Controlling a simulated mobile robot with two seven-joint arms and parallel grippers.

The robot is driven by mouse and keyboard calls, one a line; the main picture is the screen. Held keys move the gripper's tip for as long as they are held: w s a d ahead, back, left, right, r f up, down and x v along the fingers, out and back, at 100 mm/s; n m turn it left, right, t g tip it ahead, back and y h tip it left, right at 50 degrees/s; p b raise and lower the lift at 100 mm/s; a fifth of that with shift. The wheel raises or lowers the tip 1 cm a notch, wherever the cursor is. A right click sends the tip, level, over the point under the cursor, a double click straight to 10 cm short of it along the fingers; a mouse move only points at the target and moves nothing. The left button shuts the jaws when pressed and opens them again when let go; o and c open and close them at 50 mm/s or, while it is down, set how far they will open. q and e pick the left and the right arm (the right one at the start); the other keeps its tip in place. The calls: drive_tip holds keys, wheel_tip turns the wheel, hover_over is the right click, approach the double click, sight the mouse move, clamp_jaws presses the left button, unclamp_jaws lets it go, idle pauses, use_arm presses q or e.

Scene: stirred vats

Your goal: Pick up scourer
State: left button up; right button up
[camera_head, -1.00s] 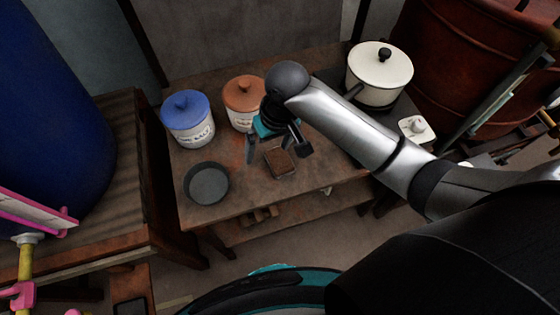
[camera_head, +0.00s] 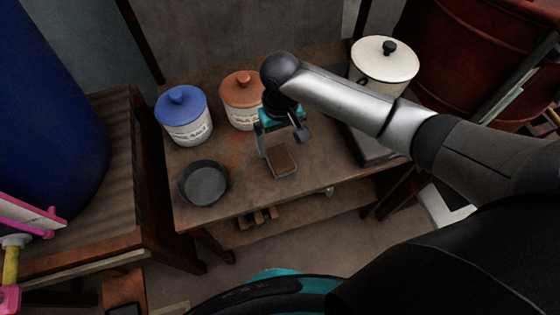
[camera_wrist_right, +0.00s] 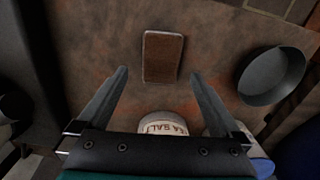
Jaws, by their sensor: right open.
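The scourer (camera_head: 283,160) is a small brown block with a pale edge, lying flat on the wooden table near its front edge. In the right wrist view the scourer (camera_wrist_right: 163,57) lies just beyond the fingertips, roughly centred between them. My right gripper (camera_head: 283,147) is above the table close to the scourer, with its fingers apart and nothing between them. The right gripper (camera_wrist_right: 158,75) also shows wide open in the wrist view. My left gripper is not in view.
A grey pan (camera_head: 204,183) stands left of the scourer. A blue-lidded jar (camera_head: 184,116) and an orange-lidded jar (camera_head: 242,100) stand behind. A cream lidded pot (camera_head: 384,64) is at the back right. The table (camera_head: 240,178) is bare between pan and scourer.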

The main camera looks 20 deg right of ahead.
sight(280, 157)
wheel_tip(280, 157, down, 5)
drive_tip(key=shift+s+a+f+b, duration=0.1)
drive_tip(key=shift+f+b, duration=0.05)
drive_tip(key=shift+b, duration=1.05)
drive_tip(key=shift+f, duration=0.2)
drive_tip(key=shift+c, duration=2.1)
drive_tip(key=c, duration=0.4)
drive_tip(key=shift+r, duration=0.1)
drive_tip(key=c, duration=0.5)
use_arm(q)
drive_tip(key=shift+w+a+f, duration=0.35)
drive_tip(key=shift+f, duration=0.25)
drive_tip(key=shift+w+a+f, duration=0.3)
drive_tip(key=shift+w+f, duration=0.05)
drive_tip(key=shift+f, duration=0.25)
use_arm(e)
drive_tip(key=shift+o, duration=0.2)
